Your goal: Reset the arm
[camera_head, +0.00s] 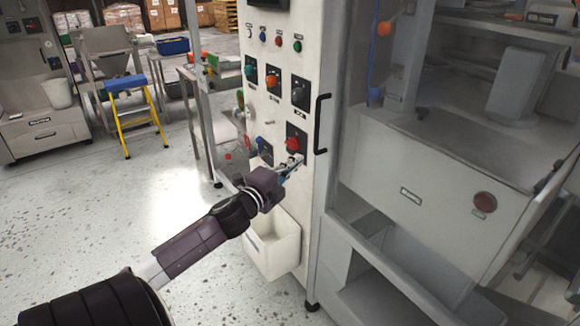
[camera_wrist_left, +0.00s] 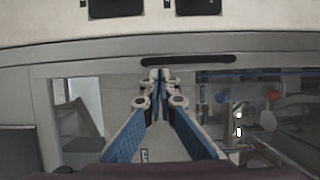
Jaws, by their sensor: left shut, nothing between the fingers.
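My left arm reaches in from the lower left in the head view. My left gripper (camera_head: 293,163) is in front of the lower part of a white control panel (camera_head: 272,103), just below a red rotary knob (camera_head: 293,143). Whether it touches the panel cannot be told. In the left wrist view the left gripper (camera_wrist_left: 158,76) has its blue-padded fingers brought together at the tips, with nothing between them. A black bar handle (camera_head: 321,124) is right of the gripper on the cabinet edge; it also shows in the wrist view (camera_wrist_left: 188,60). My right gripper is not in view.
A white bin (camera_head: 272,252) hangs low on the cabinet, beneath the gripper. A large grey machine (camera_head: 420,165) stands to the right. A yellow stepladder (camera_head: 138,115) with a blue top stands at the back left. The floor at left is clear.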

